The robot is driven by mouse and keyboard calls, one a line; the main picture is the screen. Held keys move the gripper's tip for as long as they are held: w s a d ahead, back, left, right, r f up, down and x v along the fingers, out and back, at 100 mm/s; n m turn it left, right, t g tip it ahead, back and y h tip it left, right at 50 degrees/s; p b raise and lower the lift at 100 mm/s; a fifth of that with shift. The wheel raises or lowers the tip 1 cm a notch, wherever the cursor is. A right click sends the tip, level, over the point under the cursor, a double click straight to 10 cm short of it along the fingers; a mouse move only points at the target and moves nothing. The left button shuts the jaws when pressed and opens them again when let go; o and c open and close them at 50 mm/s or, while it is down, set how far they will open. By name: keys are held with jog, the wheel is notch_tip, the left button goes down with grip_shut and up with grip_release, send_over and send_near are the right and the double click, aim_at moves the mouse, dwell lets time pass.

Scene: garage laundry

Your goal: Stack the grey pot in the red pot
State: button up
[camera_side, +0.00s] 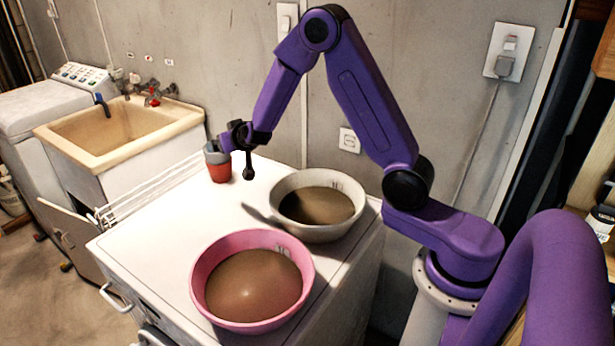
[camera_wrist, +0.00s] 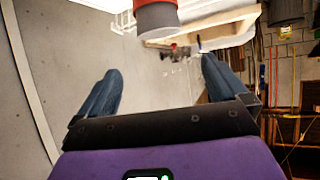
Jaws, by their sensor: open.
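A small red pot (camera_side: 219,173) stands upright at the back left of the white worktop. The grey pot (camera_side: 216,155) sits in its top, with its grey upper part and rim showing above the red. In the wrist view the grey pot (camera_wrist: 157,20) and the red pot (camera_wrist: 155,3) show at the top edge, beyond my fingertips. My gripper (camera_side: 238,160) is open and empty, close beside the pots on their right in the side view. In the wrist view my gripper (camera_wrist: 161,68) has its two fingers wide apart with nothing between them. The grey pot's lower part is hidden.
A pale bowl (camera_side: 322,234) with a brown inside stands right of the pots, with a handle-like piece at its left. A pink bowl (camera_side: 252,325) stands at the front. A sink (camera_side: 120,150) lies beyond the left edge. The worktop's left middle is clear.

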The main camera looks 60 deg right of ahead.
jog(key=s+a+r+n+g+y, duration=0.1)
jog(key=s+a+n+y, duration=0.15)
jog(key=a, duration=0.45)
jog(key=s+a+r+n+g+y, duration=0.1)
jog(key=s+a+n+y, duration=0.1)
jog(key=s+a+y, duration=0.35)
jog(key=s+a+n+g, duration=0.3)
jog(key=s+a+n, duration=0.1)
jog(key=s+a, duration=0.5)
jog(key=s+d+n+g, duration=0.2)
jog(key=s+n+g, duration=0.3)
jog(key=s, duration=1.2)
jog(key=s+d+r+n+g+h, duration=0.1)
jog(key=s+d+n+h, duration=0.2)
jog(key=s+d, duration=0.5)
jog(key=s, duration=0.3)
jog(key=shift+w+r+n, duration=0.1)
jog(key=shift+n, duration=0.15)
